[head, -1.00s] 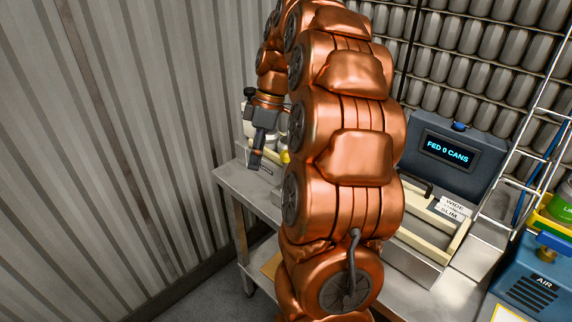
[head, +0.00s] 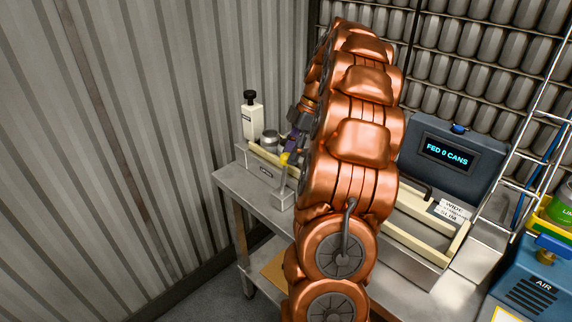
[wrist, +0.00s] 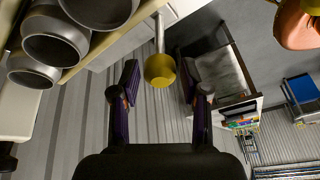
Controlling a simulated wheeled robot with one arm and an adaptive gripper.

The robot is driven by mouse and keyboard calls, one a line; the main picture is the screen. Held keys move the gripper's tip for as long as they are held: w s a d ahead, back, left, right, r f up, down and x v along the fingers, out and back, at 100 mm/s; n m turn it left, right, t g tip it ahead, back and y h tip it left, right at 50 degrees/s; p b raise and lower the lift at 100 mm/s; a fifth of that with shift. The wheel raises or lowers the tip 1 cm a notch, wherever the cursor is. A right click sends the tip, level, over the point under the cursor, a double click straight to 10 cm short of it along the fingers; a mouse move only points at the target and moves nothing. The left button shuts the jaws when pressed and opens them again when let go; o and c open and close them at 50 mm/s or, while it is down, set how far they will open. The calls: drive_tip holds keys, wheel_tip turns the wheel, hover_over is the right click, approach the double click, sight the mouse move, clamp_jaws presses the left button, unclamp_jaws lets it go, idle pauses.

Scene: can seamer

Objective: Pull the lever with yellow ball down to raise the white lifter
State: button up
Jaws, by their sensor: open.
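The yellow ball (wrist: 160,71) sits on the end of a pale metal lever rod (wrist: 160,32) in the wrist view. My gripper (wrist: 158,64) is open, with one finger on each side of the ball; there are visible gaps between ball and fingers. In the head view the yellow ball (head: 285,158) shows beside the front of the machine, close to my gripper (head: 291,146), partly hidden by my arm. I cannot make out the white lifter for certain in either view.
Several metal cans (wrist: 58,36) fill the wrist view's upper left. A blue-grey display (head: 450,150) reads "FED 0 CANS". Open floor lies front left.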

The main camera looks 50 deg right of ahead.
sight(285, 166)
drive_tip(key=shift+p+x, duration=0.55)
drive_tip(key=shift+x, duration=1.9)
drive_tip(key=shift+c, duration=0.2)
clamp_jaws()
